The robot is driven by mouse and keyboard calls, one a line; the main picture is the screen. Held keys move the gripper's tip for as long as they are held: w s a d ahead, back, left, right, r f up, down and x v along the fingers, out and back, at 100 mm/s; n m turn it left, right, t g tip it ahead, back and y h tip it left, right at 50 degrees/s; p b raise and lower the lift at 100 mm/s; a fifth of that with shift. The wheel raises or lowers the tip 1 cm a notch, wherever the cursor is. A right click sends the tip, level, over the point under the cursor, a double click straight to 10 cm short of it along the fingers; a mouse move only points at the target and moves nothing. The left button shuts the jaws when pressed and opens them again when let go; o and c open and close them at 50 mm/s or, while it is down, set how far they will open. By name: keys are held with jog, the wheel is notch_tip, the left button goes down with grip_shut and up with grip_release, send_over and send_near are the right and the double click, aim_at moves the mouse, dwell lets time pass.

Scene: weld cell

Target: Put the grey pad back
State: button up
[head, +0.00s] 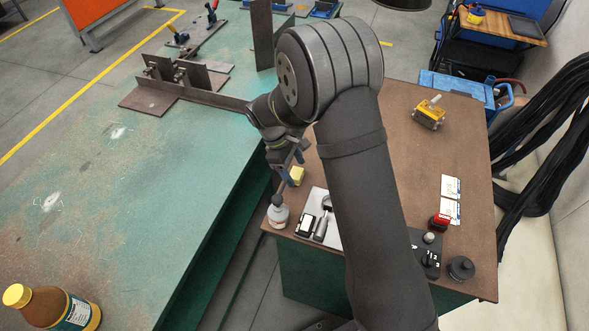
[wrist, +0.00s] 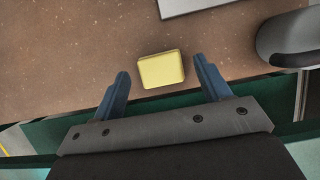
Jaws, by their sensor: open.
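My gripper (head: 293,167) is open over the near left part of the brown side table (head: 400,140). In the wrist view its two blue fingers (wrist: 163,67) stand apart, with a yellow block (wrist: 161,70) in line with the gap between them. The block lies on the table and also shows just below the fingers in the head view (head: 297,175). The fingers do not visibly touch it, and their height above it is unclear. I cannot pick out a grey pad for certain.
A yellow device (head: 429,112), white cards (head: 451,187), a red item (head: 438,222) and a black round part (head: 461,268) are farther right. The green bench (head: 150,190) is left, across a gap.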

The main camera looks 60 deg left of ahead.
aim_at(301, 174)
jog(key=v, duration=1.1)
jog(key=shift+r, duration=0.1)
jog(key=x, duration=1.1)
jog(key=shift+w+d+f, duration=0.1)
jog(key=shift+f, duration=0.3)
jog(key=shift+r, duration=1.85)
jog(key=shift+f, duration=0.15)
